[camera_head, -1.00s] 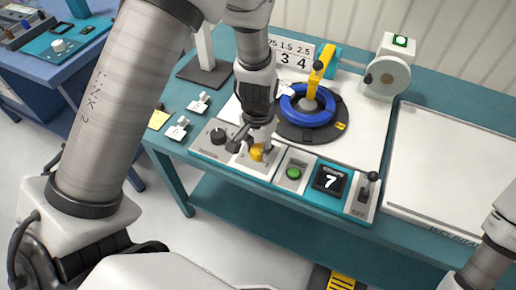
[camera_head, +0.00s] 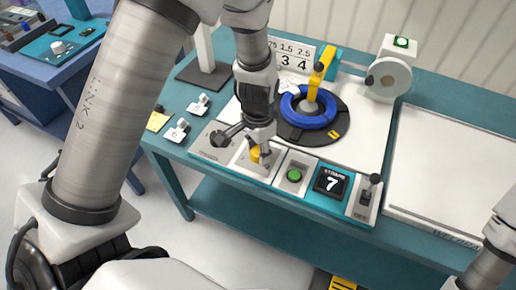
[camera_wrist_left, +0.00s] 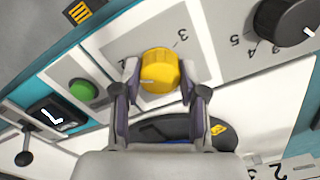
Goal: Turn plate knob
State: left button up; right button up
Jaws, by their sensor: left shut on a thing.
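The yellow knob (camera_head: 257,156) sits on a light panel at the bench's front edge. In the left wrist view the yellow knob (camera_wrist_left: 160,72) shows a white mark pointing left, with numerals 3 and 2 beside it. My left gripper (camera_head: 262,148) comes down on it from above. In the left wrist view my left gripper (camera_wrist_left: 159,80) has one finger on each side of the knob and is shut on it. A black knob (camera_wrist_left: 282,20) with its own numerals is on the neighbouring panel. My right gripper is out of view.
The green button (camera_head: 294,175), the display showing 7 (camera_head: 331,182) and a black-handled lever (camera_head: 368,193) stand to the right of the knob. Behind are a blue ring (camera_head: 301,118) on a dark disc and a white reel (camera_head: 388,78). A white board (camera_head: 450,170) lies right.

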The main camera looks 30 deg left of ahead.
aim_at(258, 151)
pick_arm(q)
jog(key=o, duration=1.1)
jog(key=shift+f, duration=0.1)
jog(key=shift+o, duration=0.2)
notch_tip(258, 151, up, 12)
